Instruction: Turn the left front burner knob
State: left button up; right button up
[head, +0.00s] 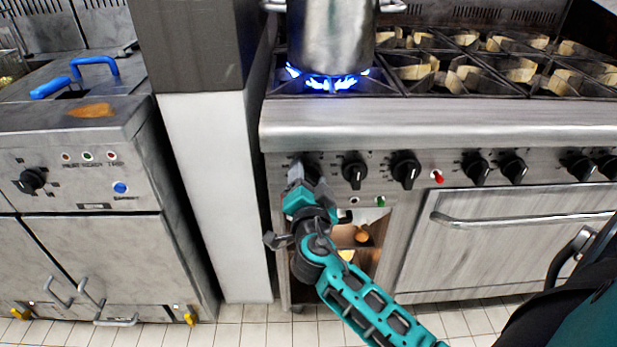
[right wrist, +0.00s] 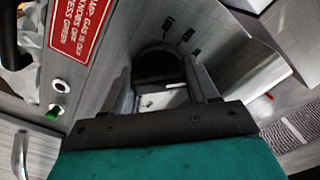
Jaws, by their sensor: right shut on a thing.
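The left front burner knob (head: 312,166) is the leftmost black knob on the range's front panel, partly hidden by my right gripper (head: 302,174). In the right wrist view, the two fingers of my right gripper (right wrist: 165,88) stand on either side of the dark round knob (right wrist: 156,64), shut on it. Blue flames (head: 330,83) burn at the left front burner, under a metal pot (head: 330,38). My left gripper is not in view.
More black knobs, such as one (head: 355,170) just to the right, line the panel. An oven handle (head: 520,218) sticks out at the right. A white pillar (head: 215,190) and another appliance (head: 80,180) stand to the left. A red label (right wrist: 80,28) is near the gripper.

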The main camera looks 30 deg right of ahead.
jog(key=c, duration=0.4)
